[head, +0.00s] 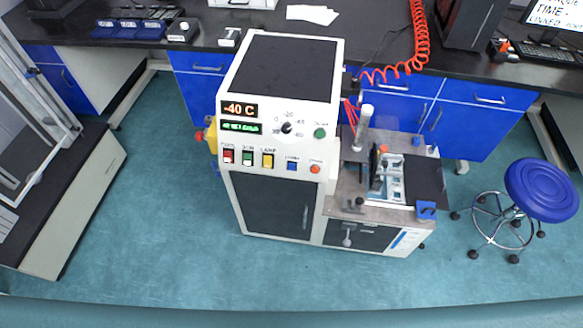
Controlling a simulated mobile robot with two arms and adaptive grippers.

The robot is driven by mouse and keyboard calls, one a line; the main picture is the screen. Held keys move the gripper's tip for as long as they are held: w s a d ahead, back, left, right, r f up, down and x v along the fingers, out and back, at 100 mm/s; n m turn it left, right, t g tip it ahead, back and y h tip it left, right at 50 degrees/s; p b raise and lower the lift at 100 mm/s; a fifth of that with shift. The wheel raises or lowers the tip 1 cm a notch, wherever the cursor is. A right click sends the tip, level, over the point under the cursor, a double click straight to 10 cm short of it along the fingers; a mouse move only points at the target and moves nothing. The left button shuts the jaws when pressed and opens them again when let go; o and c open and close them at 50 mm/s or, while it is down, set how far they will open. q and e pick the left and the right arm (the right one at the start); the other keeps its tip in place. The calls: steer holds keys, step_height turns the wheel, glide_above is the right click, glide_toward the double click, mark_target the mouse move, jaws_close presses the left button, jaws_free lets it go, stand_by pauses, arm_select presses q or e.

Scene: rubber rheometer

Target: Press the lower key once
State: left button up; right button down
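The rheometer's control panel (260,144) faces me on the front of a white cabinet machine. Its lower row holds a red rocker switch (229,156), a green one (247,158), a yellow one (267,160), a small blue square key (291,165) and a round orange-red button (315,169). The label above the blue key is too blurred to read surely, so I cannot confirm which is the lower key. A round green button (320,132) sits higher, right of a black dial (287,128). Neither of my grippers is in view.
A yellow-and-red knob (205,134) sticks out left. A test stage (388,180) adjoins the machine on the right. A blue stool (541,189) stands farther right. The floor in front is clear.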

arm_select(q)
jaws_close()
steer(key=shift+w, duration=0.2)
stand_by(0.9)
